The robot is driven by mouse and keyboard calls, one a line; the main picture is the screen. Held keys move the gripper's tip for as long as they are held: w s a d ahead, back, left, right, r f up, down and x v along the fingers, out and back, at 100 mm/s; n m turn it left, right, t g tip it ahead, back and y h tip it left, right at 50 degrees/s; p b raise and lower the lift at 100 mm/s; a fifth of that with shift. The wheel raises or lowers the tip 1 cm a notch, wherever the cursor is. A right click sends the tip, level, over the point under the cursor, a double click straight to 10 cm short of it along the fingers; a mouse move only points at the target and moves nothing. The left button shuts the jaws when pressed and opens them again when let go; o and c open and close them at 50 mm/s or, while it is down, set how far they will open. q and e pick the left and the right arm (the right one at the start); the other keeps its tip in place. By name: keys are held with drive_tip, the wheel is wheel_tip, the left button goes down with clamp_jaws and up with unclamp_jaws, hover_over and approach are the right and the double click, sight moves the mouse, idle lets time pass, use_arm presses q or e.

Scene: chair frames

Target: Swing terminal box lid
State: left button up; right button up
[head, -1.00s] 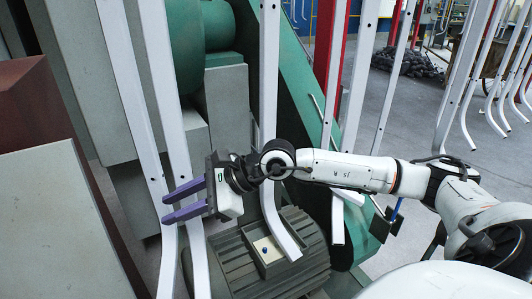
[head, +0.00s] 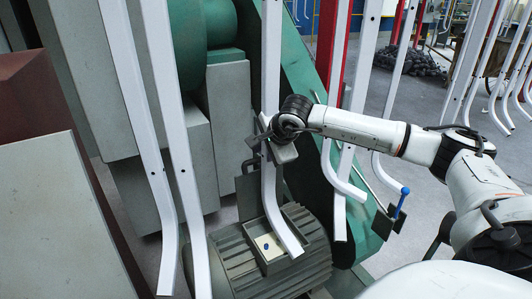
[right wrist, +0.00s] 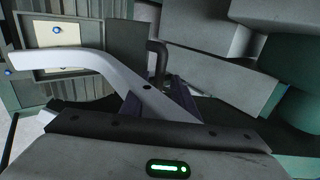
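The terminal box (head: 292,216) sits on top of the ribbed dark motor (head: 232,262). It is open, showing a cream inside with a blue dot. A dark plate, seemingly its lid (head: 247,198), stands upright at its back left edge. The box also shows at the upper left of the right wrist view (right wrist: 25,32), with a grey panel beside it. My left gripper is out of view.
White chair legs (head: 268,80) hang around the box, one directly in front of it. A green sloping guard (head: 318,150) is behind to the right. Grey cabinets (head: 165,150) stand at the left.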

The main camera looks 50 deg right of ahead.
drive_tip(key=x, duration=0.2)
drive_tip(key=shift+w+f, duration=0.2)
drive_tip(key=shift+f, duration=0.05)
drive_tip(key=shift+s, duration=0.1)
clamp_jaws()
